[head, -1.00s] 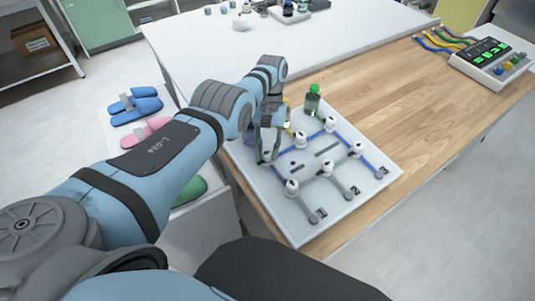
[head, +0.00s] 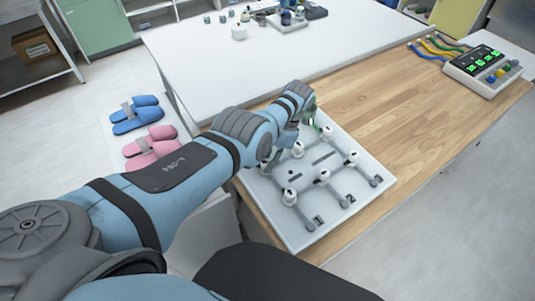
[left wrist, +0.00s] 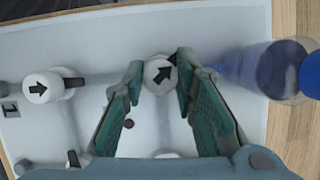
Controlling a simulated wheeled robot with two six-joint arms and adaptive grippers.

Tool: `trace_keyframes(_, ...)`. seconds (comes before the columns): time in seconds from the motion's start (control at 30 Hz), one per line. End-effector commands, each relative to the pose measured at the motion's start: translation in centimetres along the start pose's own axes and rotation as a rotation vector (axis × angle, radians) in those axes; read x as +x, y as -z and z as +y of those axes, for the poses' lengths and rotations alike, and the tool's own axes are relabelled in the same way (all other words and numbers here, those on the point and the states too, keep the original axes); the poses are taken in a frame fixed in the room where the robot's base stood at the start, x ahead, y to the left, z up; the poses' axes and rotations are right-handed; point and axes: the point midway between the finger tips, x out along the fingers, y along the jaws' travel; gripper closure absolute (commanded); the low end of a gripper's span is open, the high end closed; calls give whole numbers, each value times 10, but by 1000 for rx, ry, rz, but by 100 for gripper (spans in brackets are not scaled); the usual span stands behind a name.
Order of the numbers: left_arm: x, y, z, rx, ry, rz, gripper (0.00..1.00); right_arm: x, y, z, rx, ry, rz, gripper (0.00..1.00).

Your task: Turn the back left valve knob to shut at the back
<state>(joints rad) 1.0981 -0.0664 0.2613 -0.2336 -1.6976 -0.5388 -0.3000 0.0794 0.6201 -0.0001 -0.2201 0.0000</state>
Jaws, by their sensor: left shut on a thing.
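The valve board (head: 300,236) is a pale panel with several white knobs on grey channels. In the left wrist view the back left valve knob (left wrist: 152,82), white with a black arrow, sits between the green pads of my left gripper (left wrist: 160,77). The gripper is shut on it from both sides. Its arrow points diagonally up and right in that view. The front left knob (left wrist: 40,90) has its arrow pointing right. My right gripper is not in view.
A blue bottle (left wrist: 270,72) stands close to the held knob. A green bottle (head: 310,114) is partly behind my wrist. A console (head: 484,70) with green displays sits at the far right. The wooden top (head: 400,110) between is clear.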

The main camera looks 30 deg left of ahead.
Motion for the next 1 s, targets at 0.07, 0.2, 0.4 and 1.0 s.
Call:
trace_keyframes(0.07, -4, -3, 3, 66, 20, -6, 100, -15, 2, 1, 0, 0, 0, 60)
trace_keyframes(0.2, -4, -4, 3, 189, 71, -5, 100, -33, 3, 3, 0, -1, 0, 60)
trace_keyframes(0.4, -3, -3, 4, 357, 141, -3, 100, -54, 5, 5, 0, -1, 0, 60)
trace_keyframes(1.0, 1, -1, 4, 641, 261, -1, 100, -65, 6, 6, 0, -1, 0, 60)
